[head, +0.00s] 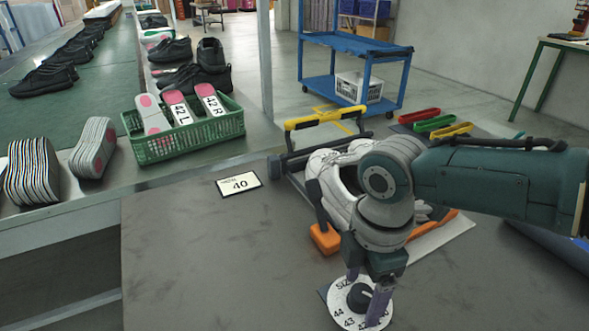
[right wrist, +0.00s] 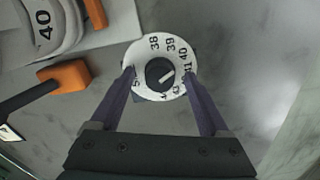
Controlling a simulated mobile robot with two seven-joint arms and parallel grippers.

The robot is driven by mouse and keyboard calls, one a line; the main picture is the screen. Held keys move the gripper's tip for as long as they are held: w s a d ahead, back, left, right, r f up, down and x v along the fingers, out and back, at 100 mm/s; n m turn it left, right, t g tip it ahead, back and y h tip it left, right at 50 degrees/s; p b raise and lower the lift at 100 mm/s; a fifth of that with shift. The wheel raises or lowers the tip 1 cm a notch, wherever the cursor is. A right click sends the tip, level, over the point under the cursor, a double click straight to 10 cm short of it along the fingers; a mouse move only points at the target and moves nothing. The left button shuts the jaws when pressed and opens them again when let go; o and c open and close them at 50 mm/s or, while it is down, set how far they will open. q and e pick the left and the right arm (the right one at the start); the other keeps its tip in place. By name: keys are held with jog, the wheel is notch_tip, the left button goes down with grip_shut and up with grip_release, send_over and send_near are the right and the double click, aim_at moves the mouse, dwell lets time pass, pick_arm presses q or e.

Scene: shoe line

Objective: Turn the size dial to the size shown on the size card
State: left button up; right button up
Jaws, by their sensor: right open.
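The size card (head: 238,184) lies flat on the grey table and reads 40. The size dial (head: 343,316) is a white numbered disc with a dark central knob (right wrist: 157,68), near the table's front. In the right wrist view the disc (right wrist: 144,52) shows 38, 39, 40 and 41. The knob's white line points up and right, toward the 40 to 41 side; I cannot tell which number exactly. My right gripper (head: 363,294) points down over the dial, open. Its fingers (right wrist: 159,80) stand on either side of the knob, apart from it. My left gripper is out of view.
White shoes (head: 338,190) sit in a stand with orange blocks (head: 325,238) behind my right arm. A green crate (head: 190,133) of insoles stands at left. Red, green and yellow trays (head: 435,123) lie behind. The table's front left is clear.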

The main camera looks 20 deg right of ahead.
aim_at(363, 292)
notch_tip(363, 292, up, 9)
jog(key=p, duration=0.3)
jog(key=shift+p, duration=0.35)
jog(key=shift+r, duration=0.5)
